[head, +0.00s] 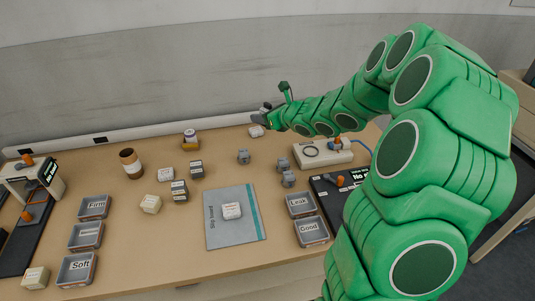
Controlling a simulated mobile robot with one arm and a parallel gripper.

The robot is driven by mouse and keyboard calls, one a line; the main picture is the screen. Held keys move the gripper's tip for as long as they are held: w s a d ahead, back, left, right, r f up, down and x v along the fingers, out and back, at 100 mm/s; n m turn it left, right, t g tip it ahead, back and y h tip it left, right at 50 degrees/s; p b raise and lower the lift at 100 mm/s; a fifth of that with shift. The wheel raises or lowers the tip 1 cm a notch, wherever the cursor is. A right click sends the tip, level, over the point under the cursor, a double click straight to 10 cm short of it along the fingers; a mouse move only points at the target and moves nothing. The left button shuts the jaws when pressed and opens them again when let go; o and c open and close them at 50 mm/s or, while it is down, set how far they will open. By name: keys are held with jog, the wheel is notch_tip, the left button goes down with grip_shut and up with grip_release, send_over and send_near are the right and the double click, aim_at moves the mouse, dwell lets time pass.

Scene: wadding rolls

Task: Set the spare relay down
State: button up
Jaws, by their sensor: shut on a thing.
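My green arm reaches from the right across to the back of the table. My gripper (260,118) is near the table's back edge, shut on a small whitish block (256,132). The block shows just below the fingers; whether it touches the table I cannot tell. Its lettering is too small to read, so I cannot confirm that it is the spare relay. Similar pale blocks stand on the table: one on the grey board (232,211), one near the middle left (150,204), one further back (166,174) and one at the front left corner (36,278).
Labelled trays stand at left (94,207) and right of the board (300,205). Small grey parts (243,156), dark-topped blocks (179,191), a brown jar (131,164) and a pale device (322,153) stand around. Bare tabletop (220,150) shows in front of my gripper.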

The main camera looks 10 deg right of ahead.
jog(key=s+d+f+n+g+y, duration=0.2)
jog(key=s+f, duration=0.2)
jog(key=f, duration=0.2)
jog(key=shift+w+d+f, duration=0.1)
jog(key=shift+w+f, duration=1.5)
jog(key=shift+w, duration=0.6)
jog(key=shift+w+d+f, duration=0.1)
jog(key=shift+w+f, duration=1.55)
jog(key=shift+w, duration=0.5)
jog(key=shift+w+f, duration=1.6)
jog(key=shift+w, duration=0.6)
jog(key=shift+w+f, duration=0.15)
jog(key=shift+f, duration=1.55)
jog(key=shift+f, duration=0.65)
jog(key=o, duration=1.1)
jog(key=shift+c, duration=0.2)
jog(key=shift+r, duration=0.15)
